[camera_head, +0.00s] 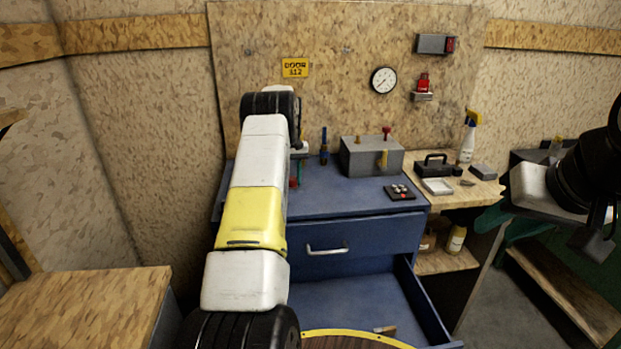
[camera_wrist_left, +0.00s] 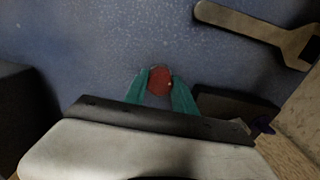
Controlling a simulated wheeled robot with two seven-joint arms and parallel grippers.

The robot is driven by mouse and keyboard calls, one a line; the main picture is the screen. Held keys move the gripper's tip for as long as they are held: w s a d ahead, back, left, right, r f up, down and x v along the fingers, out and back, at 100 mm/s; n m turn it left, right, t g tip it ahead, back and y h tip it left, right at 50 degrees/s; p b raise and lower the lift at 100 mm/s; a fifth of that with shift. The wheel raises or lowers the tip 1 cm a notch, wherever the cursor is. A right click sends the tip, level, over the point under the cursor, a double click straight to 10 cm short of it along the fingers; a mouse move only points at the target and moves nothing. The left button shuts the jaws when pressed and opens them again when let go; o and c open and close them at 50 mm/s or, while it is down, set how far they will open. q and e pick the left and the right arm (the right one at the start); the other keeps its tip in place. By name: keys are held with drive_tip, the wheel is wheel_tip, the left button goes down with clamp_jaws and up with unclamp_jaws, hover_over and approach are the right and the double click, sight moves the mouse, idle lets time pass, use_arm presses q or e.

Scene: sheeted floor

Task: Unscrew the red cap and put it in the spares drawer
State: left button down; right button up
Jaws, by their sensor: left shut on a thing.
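The round red cap (camera_wrist_left: 159,80) sits between the teal fingertips of my left gripper (camera_wrist_left: 160,90) in the left wrist view. The gripper is shut on it, over the blue bench top. In the head view my left gripper (camera_head: 298,172) is at the bench's left part, largely hidden by my arm, with a little red (camera_head: 293,183) showing. I cannot tell what is under the cap. An open drawer (camera_head: 345,300) is low in the blue bench, with a small brown piece inside. My right gripper (camera_head: 495,215) is at the right, partly seen; its jaw state is unclear.
A closed drawer with a handle (camera_head: 327,250) is above the open one. A grey box (camera_head: 371,156) with a red knob and a black button pad (camera_head: 400,192) stand on the bench. A wrench (camera_wrist_left: 250,28) lies near the left gripper. A wooden side table (camera_head: 460,192) holds a spray bottle (camera_head: 468,140).

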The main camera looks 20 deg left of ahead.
use_arm(q)
drive_tip(key=n, duration=0.6)
drive_tip(key=shift+n, duration=0.3)
drive_tip(key=n, duration=0.6)
drive_tip(key=shift+n, duration=0.3)
drive_tip(key=c, duration=1.5)
unclamp_jaws()
drive_tip(key=shift+n, duration=0.7)
drive_tip(key=shift+c, duration=0.2)
clamp_jaws()
drive_tip(key=shift+r, duration=0.15)
drive_tip(key=shift+r, duration=2.3)
drive_tip(key=shift+r, duration=0.15)
drive_tip(key=shift+r, duration=1.9)
